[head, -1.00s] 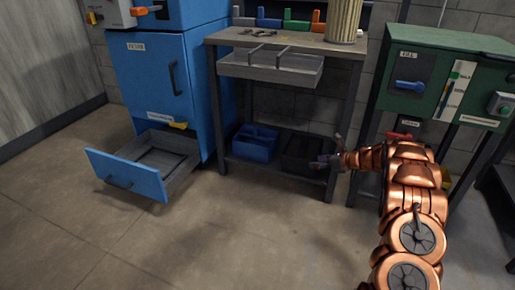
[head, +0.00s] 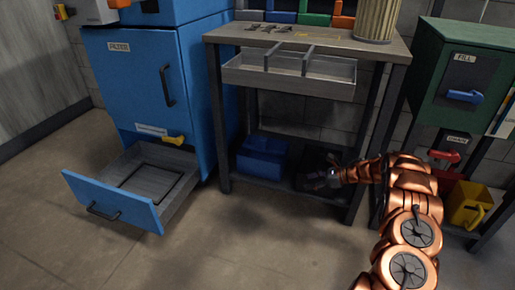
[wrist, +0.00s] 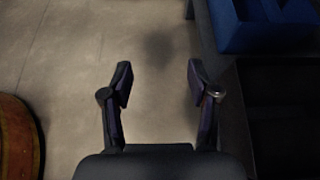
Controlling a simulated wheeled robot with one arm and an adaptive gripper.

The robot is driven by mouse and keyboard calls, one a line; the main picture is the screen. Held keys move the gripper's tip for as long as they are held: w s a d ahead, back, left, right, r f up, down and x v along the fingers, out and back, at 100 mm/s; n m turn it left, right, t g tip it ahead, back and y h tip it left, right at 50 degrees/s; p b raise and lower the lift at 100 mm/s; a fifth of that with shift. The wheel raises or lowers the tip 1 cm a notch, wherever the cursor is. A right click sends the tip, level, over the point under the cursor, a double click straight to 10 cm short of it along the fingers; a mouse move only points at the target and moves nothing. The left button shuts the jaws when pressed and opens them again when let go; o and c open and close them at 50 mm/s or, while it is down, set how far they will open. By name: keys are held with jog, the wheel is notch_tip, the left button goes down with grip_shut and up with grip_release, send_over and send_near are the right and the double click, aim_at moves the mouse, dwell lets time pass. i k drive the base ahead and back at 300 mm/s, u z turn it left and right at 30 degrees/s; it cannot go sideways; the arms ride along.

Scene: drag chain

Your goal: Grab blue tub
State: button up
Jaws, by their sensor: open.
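The blue tub (head: 262,157) sits on the low shelf of the workbench, toward its left side. It also shows at the top right of the wrist view (wrist: 265,32), partly cut off by the frame edge. My gripper (head: 325,180) is in front of the low shelf, to the right of the tub and apart from it. In the wrist view my gripper (wrist: 160,82) is open and empty, with bare floor between its fingers.
A dark tray (head: 310,168) is on the low shelf right of the tub, partly behind my gripper. A blue cabinet (head: 140,80) has its bottom drawer (head: 115,203) pulled out at left. A yellow bin (head: 465,205) is at right. Floor in front is clear.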

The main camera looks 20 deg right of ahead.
aim_at(263, 157)
jog(key=i, duration=1.1)
